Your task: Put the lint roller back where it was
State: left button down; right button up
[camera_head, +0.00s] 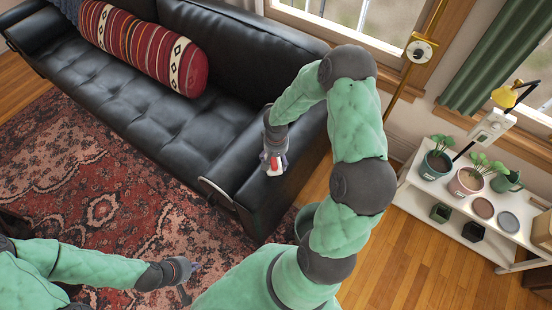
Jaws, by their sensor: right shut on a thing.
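The lint roller (274,168) shows as a small white and red piece at my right gripper (271,164). The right gripper is shut on it, above or at the near armrest of the black leather sofa (150,110). I cannot tell whether the roller touches the armrest. The gripper and wrist hide part of the roller. My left gripper (192,281) is at the lower left, over the rug, with its fingers apart and nothing visible between them.
A striped red bolster (135,45) lies on the sofa's far part. A white shelf (415,205) with potted plants (437,163) stands at the right by the window. A patterned rug (90,180) covers the floor in front of the sofa. Wooden floor (420,265) lies bare at lower right.

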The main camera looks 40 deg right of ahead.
jog(key=shift+f, duration=0.15)
jog(key=o, duration=1)
jog(key=shift+o, duration=0.2)
notch_tip(320, 180, up, 12)
jog(key=p, duration=0.4)
jog(key=shift+p, duration=0.4)
